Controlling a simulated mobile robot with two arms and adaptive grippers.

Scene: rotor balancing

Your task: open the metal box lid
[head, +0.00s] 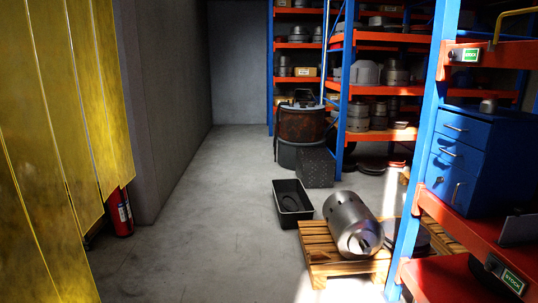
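A dark, patterned metal-looking box (316,168) stands on the floor in the middle distance, in front of a rusty drum and against the blue shelf upright. Its top looks closed, but it is small and dark, so the lid seam cannot be made out. Neither of my grippers shows in the head view.
A black open bin (292,217) and a wooden pallet (318,250) bearing a metal cylinder (352,222) stand in front of the box. Blue and orange shelving with a blue drawer cabinet (470,160) lines the right. Yellow panels (60,130) stand left. The aisle floor (205,215) is clear.

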